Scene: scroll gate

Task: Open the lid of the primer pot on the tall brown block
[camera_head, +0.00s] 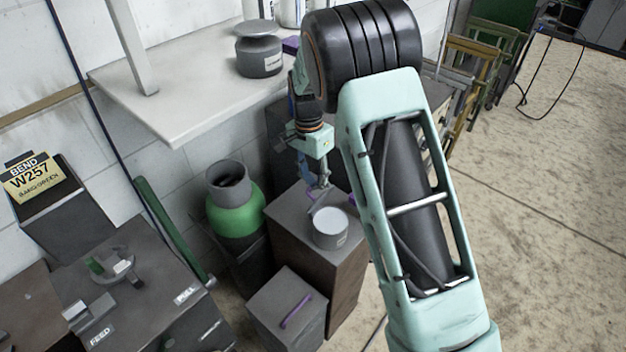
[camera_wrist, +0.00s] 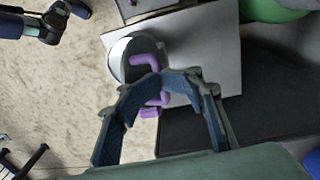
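The primer pot (camera_head: 330,235) is a small grey cylinder with a pale round top. It stands on the tall brown block (camera_head: 345,285). In the wrist view the pot (camera_wrist: 122,48) shows as a pale disc at upper left, with a bent purple handle (camera_wrist: 148,61) at its edge. My gripper (camera_head: 318,186) is over the block at the pot's far left side. In the wrist view my gripper's fingertips (camera_wrist: 162,78) come together on the purple handle, which shows above and below them. The lid's seam is too small to tell how far it is raised.
A lower grey block (camera_head: 285,315) with a purple handle stands in front. A green pot (camera_head: 235,213) with a grey collar is to the left. A pale shelf (camera_head: 190,95) holds a grey jar (camera_head: 259,58) above. Open floor (camera_head: 545,200) lies to the right.

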